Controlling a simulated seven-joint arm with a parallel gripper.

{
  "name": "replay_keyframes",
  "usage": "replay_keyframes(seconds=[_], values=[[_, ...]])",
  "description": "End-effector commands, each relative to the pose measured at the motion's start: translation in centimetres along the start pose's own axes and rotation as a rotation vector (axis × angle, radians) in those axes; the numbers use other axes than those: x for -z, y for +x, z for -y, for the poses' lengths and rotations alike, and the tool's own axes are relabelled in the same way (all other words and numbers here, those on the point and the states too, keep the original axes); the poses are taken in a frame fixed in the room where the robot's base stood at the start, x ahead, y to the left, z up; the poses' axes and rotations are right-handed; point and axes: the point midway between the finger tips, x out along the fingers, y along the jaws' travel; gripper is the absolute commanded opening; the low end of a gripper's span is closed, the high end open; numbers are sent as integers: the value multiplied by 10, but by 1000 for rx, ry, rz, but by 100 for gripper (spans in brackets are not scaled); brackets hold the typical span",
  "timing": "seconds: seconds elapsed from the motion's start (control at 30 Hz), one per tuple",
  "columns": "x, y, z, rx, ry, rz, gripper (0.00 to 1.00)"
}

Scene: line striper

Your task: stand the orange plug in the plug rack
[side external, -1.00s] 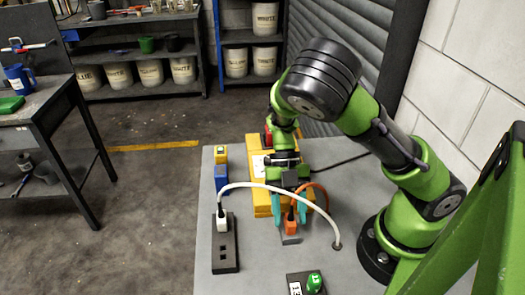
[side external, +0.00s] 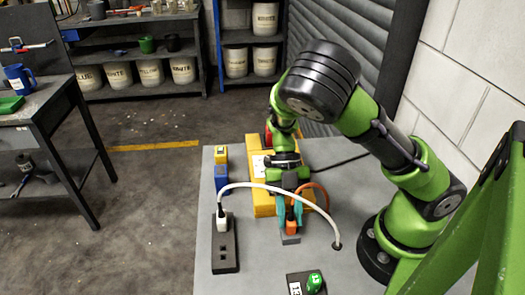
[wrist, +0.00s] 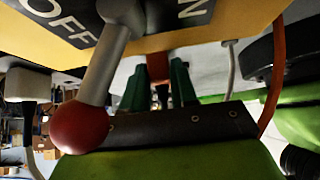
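The orange plug (side external: 291,227) is upright on a small grey block (side external: 290,239) near the middle of the bench, its orange cord (side external: 322,192) looping to the right. My gripper (side external: 290,222) points down with its teal fingers closed on both sides of the plug. In the wrist view the plug (wrist: 158,66) shows between the fingers (wrist: 159,85). The plug rack (side external: 225,250), a black strip with square holes, lies to the left. A white plug (side external: 221,222) stands in its far end; the nearer holes look empty.
A white cable (side external: 275,187) arches from the white plug across my gripper to the bench's right side. A yellow box (side external: 262,205) with a red-knobbed lever (wrist: 82,127) stands behind. Blue (side external: 221,180) and yellow (side external: 221,154) items are back left. A green button (side external: 314,282) sits in front.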

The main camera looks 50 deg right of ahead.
Motion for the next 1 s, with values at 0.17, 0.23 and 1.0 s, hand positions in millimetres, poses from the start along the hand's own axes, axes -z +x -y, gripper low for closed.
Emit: replay_keyframes(seconds=[0.17, 0.23, 1.0], values=[[0, 0, 0, 0, 0, 0, 0], [0, 0, 0, -1, 0, 0, 0], [9, -11, 0, -1, -1, 0, 0]])
